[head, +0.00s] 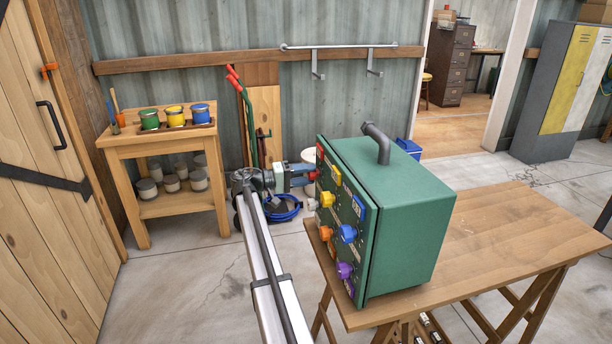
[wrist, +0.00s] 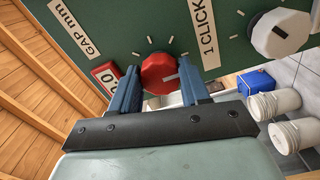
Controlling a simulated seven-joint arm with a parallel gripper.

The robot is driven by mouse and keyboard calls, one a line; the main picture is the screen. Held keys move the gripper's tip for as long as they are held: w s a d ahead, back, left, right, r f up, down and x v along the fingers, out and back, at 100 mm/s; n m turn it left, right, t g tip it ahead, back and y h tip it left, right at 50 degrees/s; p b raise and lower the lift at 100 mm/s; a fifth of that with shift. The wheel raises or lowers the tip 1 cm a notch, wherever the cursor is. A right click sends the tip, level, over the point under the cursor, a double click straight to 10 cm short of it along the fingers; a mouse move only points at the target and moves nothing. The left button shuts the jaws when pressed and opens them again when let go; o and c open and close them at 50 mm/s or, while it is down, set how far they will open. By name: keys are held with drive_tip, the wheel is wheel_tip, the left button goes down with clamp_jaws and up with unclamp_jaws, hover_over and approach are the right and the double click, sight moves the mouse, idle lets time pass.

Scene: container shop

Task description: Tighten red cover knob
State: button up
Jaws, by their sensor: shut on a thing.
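The green box (head: 408,225) stands on the wooden table, its panel of coloured knobs facing left. In the wrist view, the red cover knob (wrist: 160,74) sits on the green panel between the two blue fingers of my gripper (wrist: 159,86). The fingers are shut on the knob from its left and right sides.
A white knob (wrist: 280,34) is close to the right of the gripper. Blue (head: 347,233), orange (head: 325,232) and purple (head: 344,270) knobs stick out lower on the panel. The wooden table (head: 520,235) is bare right of the box. A paint bench (head: 150,143) stands at the back left.

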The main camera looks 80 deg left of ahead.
drive_tip(key=o, duration=1)
drive_tip(key=shift+o, duration=0.2)
drive_tip(key=s, duration=1.3)
drive_tip(key=shift+s, duration=0.4)
